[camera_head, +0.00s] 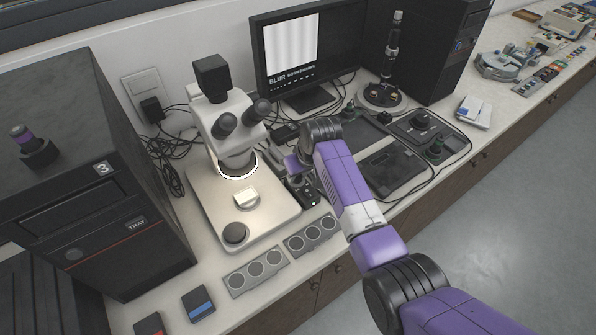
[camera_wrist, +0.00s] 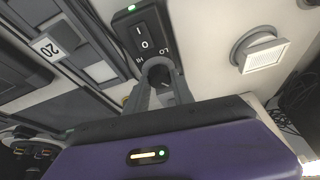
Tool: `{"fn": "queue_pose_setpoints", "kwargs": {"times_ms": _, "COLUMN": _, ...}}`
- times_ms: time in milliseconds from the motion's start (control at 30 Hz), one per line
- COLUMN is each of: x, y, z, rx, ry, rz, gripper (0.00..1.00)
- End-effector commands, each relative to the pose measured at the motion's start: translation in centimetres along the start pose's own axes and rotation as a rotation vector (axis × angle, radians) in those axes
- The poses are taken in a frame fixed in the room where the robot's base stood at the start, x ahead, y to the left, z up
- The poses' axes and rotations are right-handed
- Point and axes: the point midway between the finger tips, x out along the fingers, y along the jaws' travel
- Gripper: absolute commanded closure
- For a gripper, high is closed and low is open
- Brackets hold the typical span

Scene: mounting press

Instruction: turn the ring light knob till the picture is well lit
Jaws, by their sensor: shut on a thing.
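The ring light control box (camera_wrist: 143,35) shows in the wrist view, with a rocker switch marked I and O, a lit green lamp and LO and HI marks. Its dark round knob (camera_wrist: 158,74) sits between the fingertips of my gripper (camera_wrist: 158,70), which is shut on it. In the head view my gripper (camera_head: 296,165) is beside the microscope base, and my arm partly hides the box (camera_head: 311,198). The ring light (camera_head: 238,172) glows white under the microscope (camera_head: 232,125). The monitor (camera_head: 305,50) shows a bright picture with soft pale grey stripes and the word BLUR.
A pale square sample (camera_head: 246,197) lies on the microscope base (camera_head: 262,221); it also shows in the wrist view (camera_wrist: 264,54). Grey racks with round wells (camera_head: 256,272) stand in front. A black unit marked TRAY (camera_head: 130,240) stands at left. Cables lie behind the microscope.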

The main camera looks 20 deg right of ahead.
Motion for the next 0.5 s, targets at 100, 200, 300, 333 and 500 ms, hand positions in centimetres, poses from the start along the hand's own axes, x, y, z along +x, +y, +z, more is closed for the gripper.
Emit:
{"fn": "queue_pose_setpoints", "kwargs": {"times_ms": 100, "x": -0.09, "y": -0.06, "z": -0.04, "rx": 0.030, "ry": 0.001, "rz": 0.012, "gripper": 1.00}}
{"fn": "queue_pose_setpoints", "kwargs": {"times_ms": 200, "x": -0.07, "y": -0.04, "z": -0.04, "rx": 0.046, "ry": 0.001, "rz": 0.019, "gripper": 1.00}}
{"fn": "queue_pose_setpoints", "kwargs": {"times_ms": 300, "x": -0.06, "y": -0.02, "z": -0.03, "rx": 0.054, "ry": 0.002, "rz": 0.022, "gripper": 1.00}}
{"fn": "queue_pose_setpoints", "kwargs": {"times_ms": 333, "x": -0.05, "y": -0.02, "z": -0.03, "rx": 0.056, "ry": 0.002, "rz": 0.023, "gripper": 1.00}}
{"fn": "queue_pose_setpoints", "kwargs": {"times_ms": 500, "x": -0.04, "y": -0.01, "z": -0.03, "rx": 0.057, "ry": 0.002, "rz": 0.023, "gripper": 1.00}}
